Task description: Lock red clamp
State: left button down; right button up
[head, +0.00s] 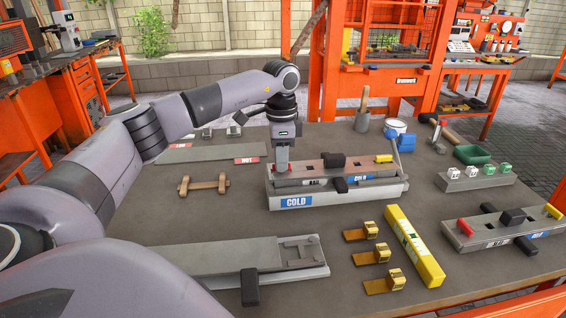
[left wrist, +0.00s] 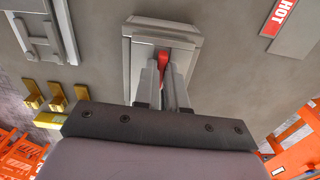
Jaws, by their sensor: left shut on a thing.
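The red clamp (left wrist: 163,62) shows as a small red piece between the fingers of my left gripper (left wrist: 163,75) in the left wrist view. My left gripper (head: 281,165) points down at the left end of the grey mould (head: 345,182) on the COLD base (head: 335,197). It is shut on the red clamp, which the fingers mostly hide in the head view. A yellow clamp (head: 383,158) sits at the right end of the same mould. My right gripper is not in view.
A second mould (head: 500,230) with a red and a yellow clamp lies at the right. A yellow bar (head: 413,246) and several brass pieces (head: 370,256) lie in front. A wooden-handled piece (head: 203,184) lies left of the COLD base.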

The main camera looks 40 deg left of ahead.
pick_arm(q)
jog(key=m+p, duration=0.1)
jog(key=m, duration=0.2)
jog(key=shift+r+p, duration=0.1)
jog(key=shift+p, duration=0.25)
jog(key=shift+m, duration=0.7)
jog(key=shift+m+p, duration=0.65)
jog(key=shift+m, duration=0.05)
jog(key=shift+m+p, duration=0.4)
jog(key=shift+m, duration=1.3)
